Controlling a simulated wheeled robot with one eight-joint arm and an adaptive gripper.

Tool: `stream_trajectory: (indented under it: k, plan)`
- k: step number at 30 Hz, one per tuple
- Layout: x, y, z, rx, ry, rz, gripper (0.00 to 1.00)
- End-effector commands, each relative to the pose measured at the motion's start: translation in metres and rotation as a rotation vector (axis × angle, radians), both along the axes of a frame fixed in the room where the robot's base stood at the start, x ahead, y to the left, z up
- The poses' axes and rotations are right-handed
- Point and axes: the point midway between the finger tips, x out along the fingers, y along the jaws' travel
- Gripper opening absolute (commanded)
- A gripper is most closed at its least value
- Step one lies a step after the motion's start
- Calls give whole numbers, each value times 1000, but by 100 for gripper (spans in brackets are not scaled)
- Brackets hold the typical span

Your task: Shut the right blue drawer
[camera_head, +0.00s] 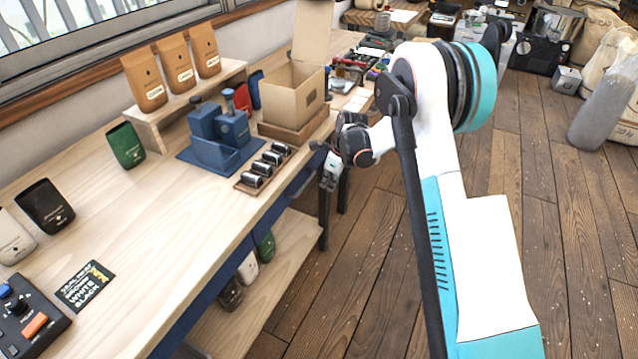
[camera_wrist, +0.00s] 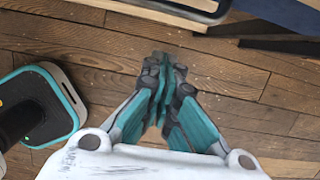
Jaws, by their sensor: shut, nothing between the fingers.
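The blue drawer front (camera_head: 301,179) on the right is a small strip under the bench's front edge in the head view. It is partly hidden by the bench top and my arm, so I cannot tell how far it stands out. My gripper (camera_head: 329,178) is just right of it, beside the bench edge, pointing down. In the wrist view my gripper (camera_wrist: 164,80) has its fingers together, empty, above the wooden floor. A dark blue panel (camera_wrist: 290,14) shows at the top right corner, apart from the fingers; I cannot tell if it is the drawer.
The wooden bench (camera_head: 150,215) carries a cardboard box (camera_head: 292,100), a blue grinder-like set (camera_head: 218,135) and a rack of small cylinders (camera_head: 263,165). A lower shelf (camera_head: 275,270) holds several pouches. Dark bench legs (camera_head: 324,215) stand near my gripper.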

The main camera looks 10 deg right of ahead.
Motion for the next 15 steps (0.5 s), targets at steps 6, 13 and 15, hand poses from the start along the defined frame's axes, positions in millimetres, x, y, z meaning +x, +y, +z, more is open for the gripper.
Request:
stream_trajectory:
  k: [6, 13, 15]
  plan:
    - [-8, -12, 50, -1, 1, -1, 0]
    - [-14, -20, 85, -1, 1, 0, 0]
    - [-14, -22, 91, -1, 1, 0, 0]
